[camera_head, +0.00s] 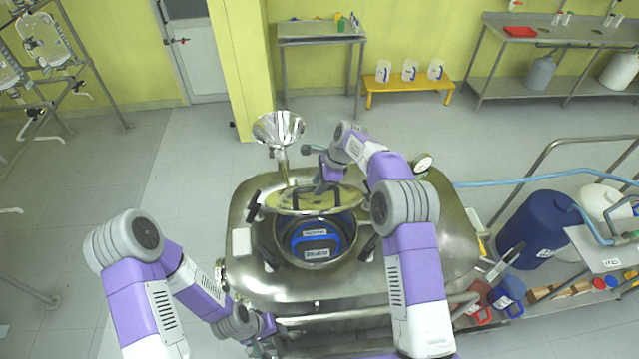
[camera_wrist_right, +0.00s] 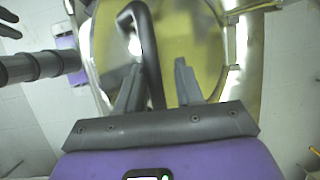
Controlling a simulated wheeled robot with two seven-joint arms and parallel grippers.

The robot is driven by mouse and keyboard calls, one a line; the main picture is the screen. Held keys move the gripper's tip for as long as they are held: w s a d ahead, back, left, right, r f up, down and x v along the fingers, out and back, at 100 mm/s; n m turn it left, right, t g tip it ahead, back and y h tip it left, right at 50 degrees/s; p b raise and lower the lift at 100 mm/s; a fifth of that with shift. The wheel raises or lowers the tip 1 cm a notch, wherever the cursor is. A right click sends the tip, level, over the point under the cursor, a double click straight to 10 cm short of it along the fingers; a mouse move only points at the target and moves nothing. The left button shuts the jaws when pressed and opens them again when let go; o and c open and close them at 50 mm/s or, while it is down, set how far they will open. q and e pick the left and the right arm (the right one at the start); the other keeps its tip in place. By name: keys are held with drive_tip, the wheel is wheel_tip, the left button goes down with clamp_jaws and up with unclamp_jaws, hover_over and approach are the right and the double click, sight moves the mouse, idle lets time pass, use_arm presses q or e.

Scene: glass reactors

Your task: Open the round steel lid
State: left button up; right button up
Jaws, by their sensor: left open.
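The round steel lid (camera_head: 285,202) is tilted up at the back of the round opening (camera_head: 352,247) on top of the steel reactor (camera_head: 440,225). Its shiny face and black bar handle (camera_wrist_right: 152,55) fill the middle of the right wrist view. My right gripper (camera_wrist_right: 157,75) is at the lid, with the handle between its fingers. A gap shows between the handle and the right-hand finger, so the jaws look open. My left gripper (camera_head: 268,345) is open and low at the reactor's front edge, partly hidden by its arm. Blue shapes show inside the opening.
A steel funnel (camera_head: 278,128) rises behind the lid and a gauge (camera_head: 423,163) stands at the reactor's back right. Black clamp knobs surround the opening. A blue drum (camera_head: 535,228) and pipe rails stand at right.

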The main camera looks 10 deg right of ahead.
drive_tip(key=shift+o, duration=0.6)
drive_tip(key=shift+w, duration=0.35)
drive_tip(key=shift+s+r, duration=0.15)
drive_tip(key=shift+s, duration=0.1)
drive_tip(key=shift+r, duration=0.1)
drive_tip(key=shift+w+d+r, duration=0.1)
drive_tip(key=shift+r, duration=0.2)
drive_tip(key=v, duration=0.6)
drive_tip(key=shift+d+r+b, duration=0.2)
drive_tip(key=shift+r+b, duration=0.15)
drive_tip(key=shift+b, duration=0.05)
drive_tip(key=shift+f, duration=0.1)
